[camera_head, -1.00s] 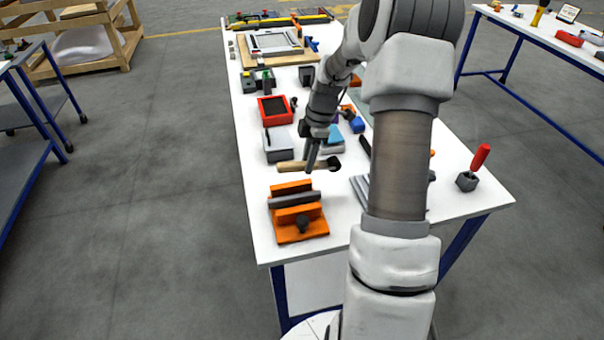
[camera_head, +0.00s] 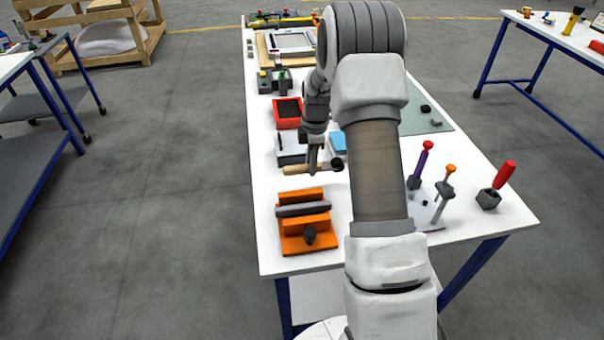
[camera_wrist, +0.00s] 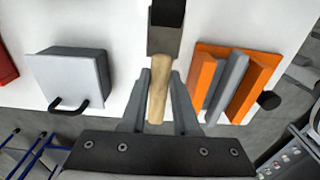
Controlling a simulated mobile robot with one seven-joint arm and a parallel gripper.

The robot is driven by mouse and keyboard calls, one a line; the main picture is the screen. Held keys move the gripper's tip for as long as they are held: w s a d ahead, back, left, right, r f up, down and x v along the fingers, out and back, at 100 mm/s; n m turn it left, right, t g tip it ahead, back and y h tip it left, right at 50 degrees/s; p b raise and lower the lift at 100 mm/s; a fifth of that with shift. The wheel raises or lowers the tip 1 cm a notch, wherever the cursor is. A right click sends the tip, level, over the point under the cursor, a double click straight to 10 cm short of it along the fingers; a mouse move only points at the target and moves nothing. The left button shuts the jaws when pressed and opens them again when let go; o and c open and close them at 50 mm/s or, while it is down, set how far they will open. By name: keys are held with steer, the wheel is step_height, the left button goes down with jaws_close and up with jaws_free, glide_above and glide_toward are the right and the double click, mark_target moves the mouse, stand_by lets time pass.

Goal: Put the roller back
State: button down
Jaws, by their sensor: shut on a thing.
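The roller has a wooden handle (camera_head: 297,170) and a dark end (camera_head: 337,164). In the wrist view its wooden handle (camera_wrist: 159,92) runs up to a grey metal part with a black block at the top. My gripper (camera_head: 313,168) is shut on the handle, with one finger on each side of it in the wrist view (camera_wrist: 160,73). The roller lies level over the white table, between a grey box (camera_head: 291,148) and an orange holder (camera_head: 303,238) with a grey bar. I cannot tell its exact height above the table.
A red tray (camera_head: 287,113) stands behind the grey box. Purple-handled (camera_head: 423,160), orange-topped (camera_head: 448,180) and red-handled (camera_head: 503,174) tools stand at the right. Some bare white table (camera_head: 262,195) shows at the left edge. My arm hides the middle.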

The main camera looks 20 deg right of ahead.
mark_target(301, 184)
steer(key=shift+w+a+f, duration=0.9)
steer(key=shift+w+a, duration=0.1)
steer(key=shift+w, duration=0.15)
steer(key=shift+f+p, duration=0.35)
steer(key=shift+f, duration=1.65)
steer(key=shift+f, duration=0.15)
steer(key=c, duration=0.7)
jaws_free()
steer(key=shift+o, duration=0.2)
